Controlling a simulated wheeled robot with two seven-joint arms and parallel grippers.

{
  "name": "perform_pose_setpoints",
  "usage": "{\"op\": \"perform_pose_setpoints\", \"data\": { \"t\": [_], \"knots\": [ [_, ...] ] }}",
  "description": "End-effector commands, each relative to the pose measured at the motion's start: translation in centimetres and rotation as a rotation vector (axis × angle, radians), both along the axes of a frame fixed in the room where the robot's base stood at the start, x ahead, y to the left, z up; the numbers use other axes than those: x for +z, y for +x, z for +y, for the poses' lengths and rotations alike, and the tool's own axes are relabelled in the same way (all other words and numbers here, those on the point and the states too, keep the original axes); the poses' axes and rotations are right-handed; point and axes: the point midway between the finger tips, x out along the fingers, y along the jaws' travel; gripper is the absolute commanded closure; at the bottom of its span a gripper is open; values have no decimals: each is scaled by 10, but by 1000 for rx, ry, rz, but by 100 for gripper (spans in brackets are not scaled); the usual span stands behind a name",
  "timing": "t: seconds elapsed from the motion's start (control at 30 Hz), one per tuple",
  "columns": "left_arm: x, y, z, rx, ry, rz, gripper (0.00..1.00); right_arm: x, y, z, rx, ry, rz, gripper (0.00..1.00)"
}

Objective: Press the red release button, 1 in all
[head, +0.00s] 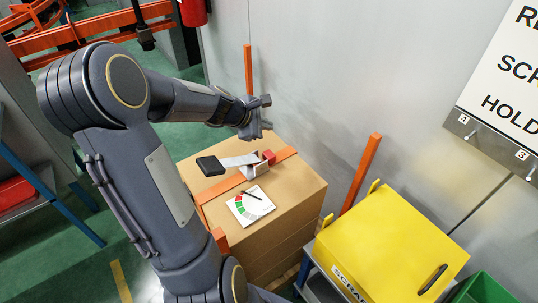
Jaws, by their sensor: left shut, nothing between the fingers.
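I cannot pick out the red release button in the head view. My left arm comes up from the bottom and bends to the right. Its gripper (258,112) is shut and empty, beside the grey wall and above the far edge of a cardboard box. The fingertips are small and partly hidden by the wrist. A small red part (269,157) sits on a grey and black item on the box top; it looks like part of that item. My right gripper is not in view.
A sign board (505,80) hangs on the wall (300,60). Orange posts (360,172) stand nearby.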

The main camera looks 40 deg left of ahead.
Motion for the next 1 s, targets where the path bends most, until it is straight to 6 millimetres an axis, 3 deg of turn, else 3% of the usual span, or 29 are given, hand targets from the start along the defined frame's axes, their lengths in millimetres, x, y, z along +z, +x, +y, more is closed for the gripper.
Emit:
{"op": "perform_pose_setpoints", "data": {
  "t": [0.27,0.47,1.0],
  "knots": [
    [0,0,-1,-4,2,0,100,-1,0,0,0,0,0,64],
    [-12,-1,-1,-3,2,0,100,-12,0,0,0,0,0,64],
    [-82,-1,-1,-5,4,1,100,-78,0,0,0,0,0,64]
  ]
}}
